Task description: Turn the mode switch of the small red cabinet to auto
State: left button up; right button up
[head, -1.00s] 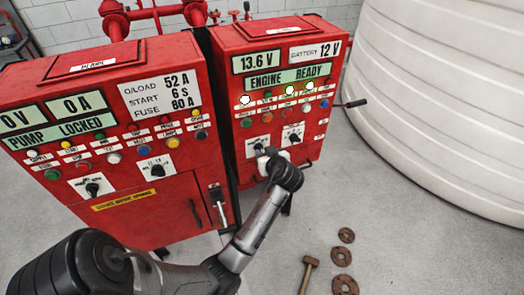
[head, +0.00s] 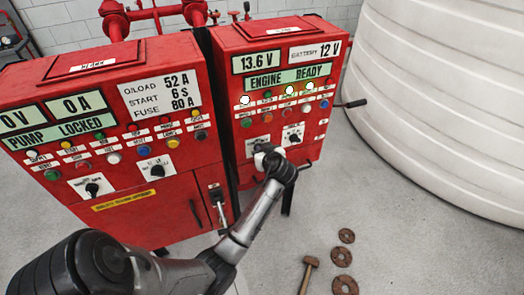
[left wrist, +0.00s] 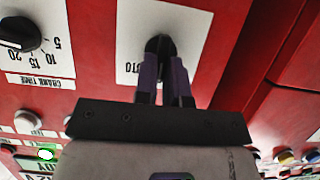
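The small red cabinet (head: 290,100) is on the right in the head view, its top display reading ENGINE READY. Its mode switch is a black knob on a white plate, hidden behind my left gripper (head: 262,150) in the head view. The left wrist view shows the switch (left wrist: 160,44) upside down, with part of the AUTO label on its plate. My left gripper's two dark fingers (left wrist: 163,75) are close together, one on each side of the knob's handle. They appear closed on it. The switch's exact pointing is hard to tell. My right gripper is not in view.
A crank-time knob (head: 292,138) is right of the mode switch, with lamps and buttons above. The larger red cabinet (head: 150,215) is on the left. A white tank (head: 440,100) stands at the right. A hammer (head: 308,272) and rusty flanges (head: 344,284) lie on the floor.

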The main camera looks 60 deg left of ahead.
pick_arm(q)
grip_shut()
jog(key=m+g+p, duration=0.2)
jog(key=m, duration=0.1)
jog(key=w+m+g+y+p, duration=0.1)
jog(key=m+g+p, duration=0.1)
jog(key=m, duration=0.1)
jog(key=shift+w+f+p, duration=0.1)
jog(key=shift+f+p, duration=0.1)
jog(key=shift+p, duration=0.15)
jog(key=shift+d, duration=0.1)
dwell(0.5)
jog(key=o, duration=0.5)
grip_release()
jog(key=shift+o, duration=0.2)
